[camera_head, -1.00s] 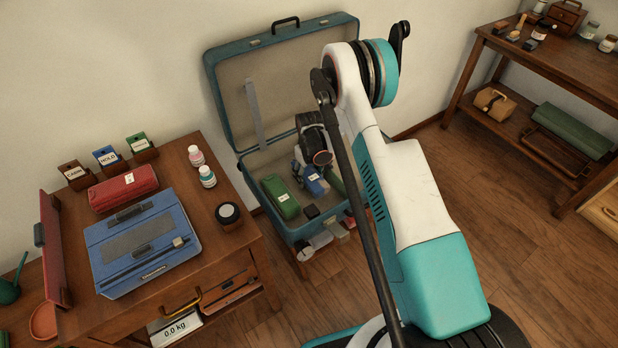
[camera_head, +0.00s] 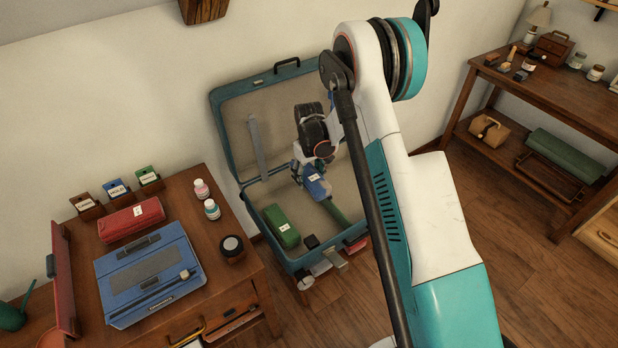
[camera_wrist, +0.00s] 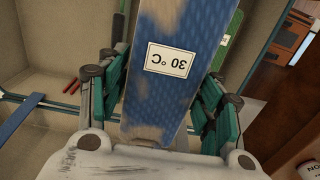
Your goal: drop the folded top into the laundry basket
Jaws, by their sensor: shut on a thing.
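My gripper (camera_head: 303,172) is above the open suitcase, shut on a blue patterned, folded-looking item (camera_head: 317,184) with a white label. In the wrist view, the teal fingers of my gripper (camera_wrist: 160,95) stand on either side of the blue item (camera_wrist: 160,110), whose label reads "30 °C". The item is tilted in the head view and appears clear of the suitcase floor. I cannot make out a laundry basket in either view.
The teal suitcase (camera_head: 220,125) holds a green labelled item (camera_head: 281,225) and a dark green long thing (camera_head: 335,211). A wooden desk (camera_head: 215,280) stands left, with a blue case (camera_head: 150,275) and small bottles. Bare floor (camera_head: 500,235) lies right, before a wooden shelf table (camera_head: 560,100).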

